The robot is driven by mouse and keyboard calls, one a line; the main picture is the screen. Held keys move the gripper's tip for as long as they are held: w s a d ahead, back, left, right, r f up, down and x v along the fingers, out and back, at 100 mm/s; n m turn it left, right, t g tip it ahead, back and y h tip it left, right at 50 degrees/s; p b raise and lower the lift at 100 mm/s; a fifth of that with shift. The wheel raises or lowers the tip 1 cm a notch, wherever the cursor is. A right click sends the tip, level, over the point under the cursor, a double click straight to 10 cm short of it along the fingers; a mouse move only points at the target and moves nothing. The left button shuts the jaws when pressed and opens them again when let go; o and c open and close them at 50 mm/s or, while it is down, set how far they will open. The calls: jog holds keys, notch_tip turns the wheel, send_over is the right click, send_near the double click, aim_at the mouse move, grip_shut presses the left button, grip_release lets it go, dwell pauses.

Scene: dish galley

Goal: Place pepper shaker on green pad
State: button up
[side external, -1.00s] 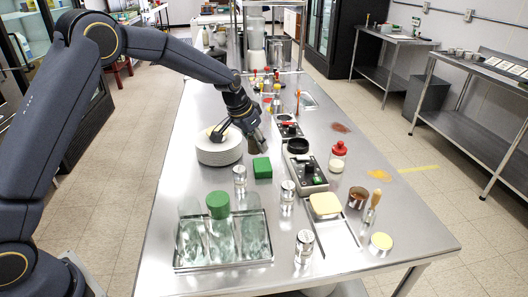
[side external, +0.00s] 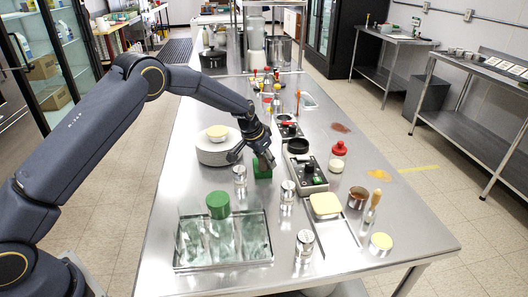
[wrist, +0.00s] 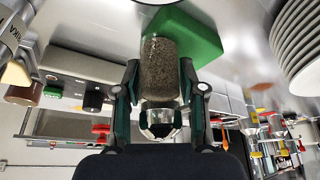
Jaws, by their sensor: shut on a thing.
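My gripper (wrist: 160,97) is shut on the pepper shaker (wrist: 160,70), a clear jar of dark speckled pepper with a metal cap. In the wrist view the cap lies between my fingers and the jar's far end is at the green pad (wrist: 208,38). In the side view my gripper (side external: 263,150) is over the green pad (side external: 262,175), a small block on the steel table. The shaker shows there as a small brown shape (side external: 268,161) partly hidden by my fingers. I cannot tell whether its base touches the pad.
A stack of white plates (side external: 217,154) with a pale yellow item on top stands left of the pad. A metal-capped jar (side external: 240,177) stands in front. A black-topped device (side external: 308,172) is to the right. A tray with glassy panels and a green round item (side external: 218,205) is nearer.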

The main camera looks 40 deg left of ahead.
jog(key=o, duration=1.2)
jog(key=s+f+v, duration=0.1)
jog(key=s+v, duration=0.2)
jog(key=v, duration=1.9)
jog(key=s+r+n, duration=0.1)
jog(key=s+r, duration=0.4)
jog(key=s, duration=0.5)
jog(key=shift+n+t+y, duration=0.4)
jog(key=shift+n+t, duration=0.2)
jog(key=s, duration=1.3)
jog(key=s+f, duration=0.1)
jog(key=s, duration=0.6)
jog(key=shift+a+f, duration=0.1)
jog(key=shift+a, duration=0.3)
